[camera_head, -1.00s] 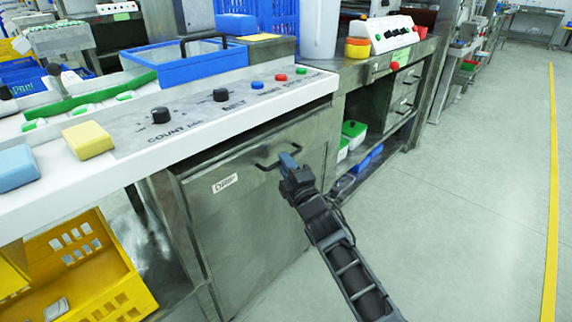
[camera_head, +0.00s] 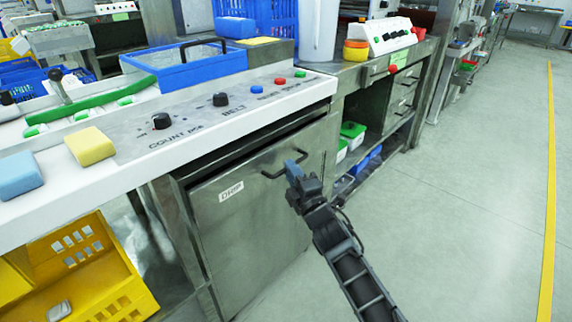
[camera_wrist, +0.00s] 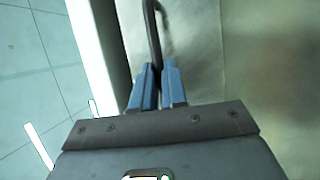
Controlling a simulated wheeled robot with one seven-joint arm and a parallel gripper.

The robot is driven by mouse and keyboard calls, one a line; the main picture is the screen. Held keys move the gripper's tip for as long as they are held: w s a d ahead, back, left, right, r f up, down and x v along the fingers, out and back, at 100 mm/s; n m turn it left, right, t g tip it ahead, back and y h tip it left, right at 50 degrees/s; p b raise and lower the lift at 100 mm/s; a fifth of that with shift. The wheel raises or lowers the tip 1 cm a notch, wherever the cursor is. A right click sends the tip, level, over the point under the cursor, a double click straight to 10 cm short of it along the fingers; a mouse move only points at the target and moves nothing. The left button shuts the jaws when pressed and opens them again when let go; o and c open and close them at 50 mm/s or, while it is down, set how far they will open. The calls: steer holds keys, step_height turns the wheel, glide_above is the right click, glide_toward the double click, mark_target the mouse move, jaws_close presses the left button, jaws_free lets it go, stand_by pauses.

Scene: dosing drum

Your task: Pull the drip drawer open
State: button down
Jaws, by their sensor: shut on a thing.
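The drip drawer (camera_head: 250,225) is a grey metal front with a white "DRIP" label (camera_head: 231,191), below the white control panel. It stands slightly out, with a narrow dark gap along its top edge. Its dark bar handle (camera_head: 271,175) is near the top right of the front. My gripper (camera_head: 295,168) is shut on the handle with its blue fingers. In the wrist view the handle (camera_wrist: 152,28) runs down between the two blue fingertips (camera_wrist: 158,82), which hide part of it.
The control panel (camera_head: 140,145) with knobs and buttons overhangs the drawer. A yellow crate (camera_head: 105,275) is at lower left. A shelf with green-lidded tubs (camera_head: 352,130) is to the right. The floor (camera_head: 460,220) in front and right is clear.

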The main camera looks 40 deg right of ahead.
steer(key=s+p, duration=0.5)
steer(key=s, duration=1.9)
steer(key=shift+s+d, duration=0.3)
steer(key=shift+d, duration=0.05)
steer(key=c, duration=1.2)
jaws_free()
steer(key=shift+o, duration=0.2)
steer(key=v, duration=0.7)
steer(key=shift+s, duration=0.4)
steer(key=shift+a+f, duration=0.1)
